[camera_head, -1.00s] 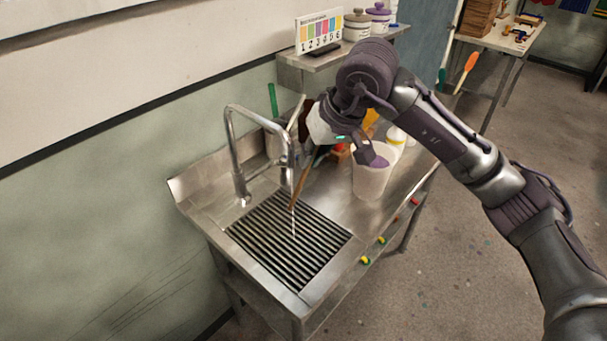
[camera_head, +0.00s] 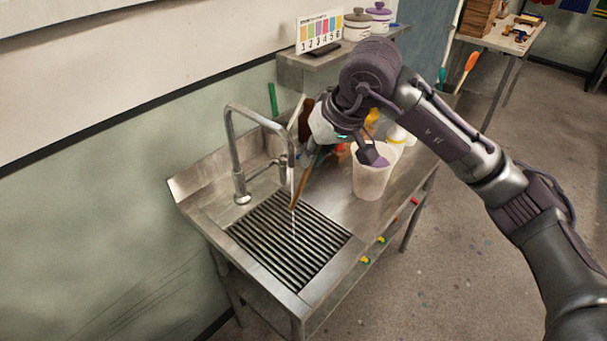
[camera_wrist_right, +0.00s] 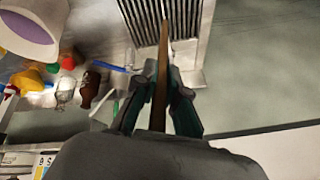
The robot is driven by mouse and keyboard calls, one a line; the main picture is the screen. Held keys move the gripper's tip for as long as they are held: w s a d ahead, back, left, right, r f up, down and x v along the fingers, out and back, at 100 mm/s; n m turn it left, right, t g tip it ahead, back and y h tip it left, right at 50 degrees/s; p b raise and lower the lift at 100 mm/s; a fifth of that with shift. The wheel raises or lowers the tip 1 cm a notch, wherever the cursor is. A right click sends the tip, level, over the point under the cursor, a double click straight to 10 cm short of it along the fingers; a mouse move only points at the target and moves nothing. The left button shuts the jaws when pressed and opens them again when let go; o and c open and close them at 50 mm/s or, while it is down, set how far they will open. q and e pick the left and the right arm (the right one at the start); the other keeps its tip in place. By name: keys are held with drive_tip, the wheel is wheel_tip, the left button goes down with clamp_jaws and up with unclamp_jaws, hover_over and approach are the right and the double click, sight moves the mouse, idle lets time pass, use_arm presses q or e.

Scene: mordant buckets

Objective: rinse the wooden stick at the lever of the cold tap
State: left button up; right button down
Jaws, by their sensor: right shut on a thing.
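The wooden stick (camera_head: 302,187) is held in my right gripper (camera_head: 316,150) and slants down to the left. Its lower end is at the thin water stream (camera_head: 294,222) below the tap spout. The metal tap (camera_head: 234,158) has a tall bent neck over the grated sink. A thin lever (camera_head: 264,170) shows by its base, partly behind the spout. In the right wrist view the stick (camera_wrist_right: 161,75) lies between the two dark fingers of the gripper (camera_wrist_right: 160,92), pointing at the grate. My left gripper is out of view.
The ribbed grate (camera_head: 285,245) is clear. A white bucket (camera_head: 370,182) with purple liquid stands right of the gripper, close to my wrist. Bottles and a green-handled tool (camera_head: 273,100) crowd the back. A shelf (camera_head: 305,60) holds a numbered colour card (camera_head: 319,32) and lidded jars.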

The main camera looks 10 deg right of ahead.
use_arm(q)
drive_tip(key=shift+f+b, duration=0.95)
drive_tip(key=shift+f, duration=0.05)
use_arm(e)
drive_tip(key=shift+s+d, duration=0.6)
drive_tip(key=shift+d, duration=0.3)
drive_tip(key=shift+s+d, duration=0.6)
drive_tip(key=shift+d, duration=0.3)
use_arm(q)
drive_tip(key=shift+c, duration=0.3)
